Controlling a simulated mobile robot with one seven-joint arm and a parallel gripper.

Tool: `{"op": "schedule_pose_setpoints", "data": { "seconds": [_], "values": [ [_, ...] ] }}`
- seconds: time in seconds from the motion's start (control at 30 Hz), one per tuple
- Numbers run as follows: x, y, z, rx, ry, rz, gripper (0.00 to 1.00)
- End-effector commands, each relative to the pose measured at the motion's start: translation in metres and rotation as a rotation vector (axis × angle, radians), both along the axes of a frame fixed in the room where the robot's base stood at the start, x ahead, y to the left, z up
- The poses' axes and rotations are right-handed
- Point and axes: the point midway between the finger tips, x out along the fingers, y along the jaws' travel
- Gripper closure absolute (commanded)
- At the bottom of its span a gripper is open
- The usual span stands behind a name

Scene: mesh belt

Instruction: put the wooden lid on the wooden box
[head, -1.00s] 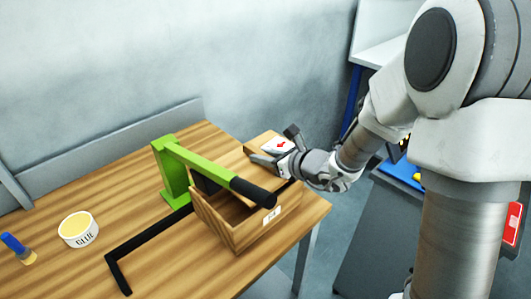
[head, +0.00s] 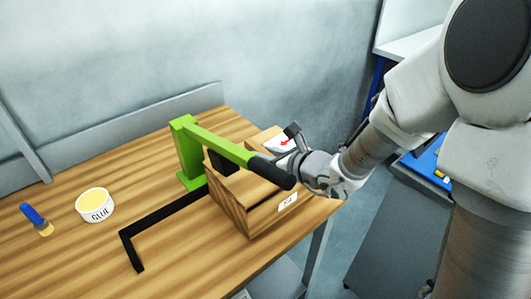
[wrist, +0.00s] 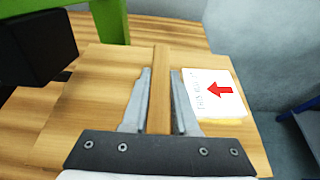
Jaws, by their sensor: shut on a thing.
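The wooden lid (wrist: 85,105) is a flat board with a raised wooden bar and a white label with a red arrow. My gripper (wrist: 160,85) is shut on that bar, one finger on each side. In the head view the lid (head: 262,137) shows behind the lever, at the back of the wooden box (head: 262,220). The box stands near the table's right edge, with a small white label on its front. The lever and my gripper hide much of the box top, so I cannot tell whether the lid touches its rim.
A green press (head: 187,150) stands at the box's left, its black-gripped lever (head: 272,170) reaching over the box close to my gripper. Its black foot bar (head: 165,218) lies on the table (head: 80,250). A glue tub (head: 95,205) and a blue-handled brush (head: 36,219) are at left.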

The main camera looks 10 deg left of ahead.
Motion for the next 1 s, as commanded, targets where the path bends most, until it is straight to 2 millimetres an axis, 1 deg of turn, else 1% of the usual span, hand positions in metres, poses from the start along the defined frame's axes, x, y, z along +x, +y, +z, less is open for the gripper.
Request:
{"op": "schedule_pose_setpoints", "data": {
  "seconds": [0.47,1.0],
  "values": [
    [0.0005,0.0001,-0.0004,0.001,-0.002,0.000,1.00],
    [0.0005,0.0001,-0.0071,0.001,-0.002,0.000,1.00]
  ]
}}
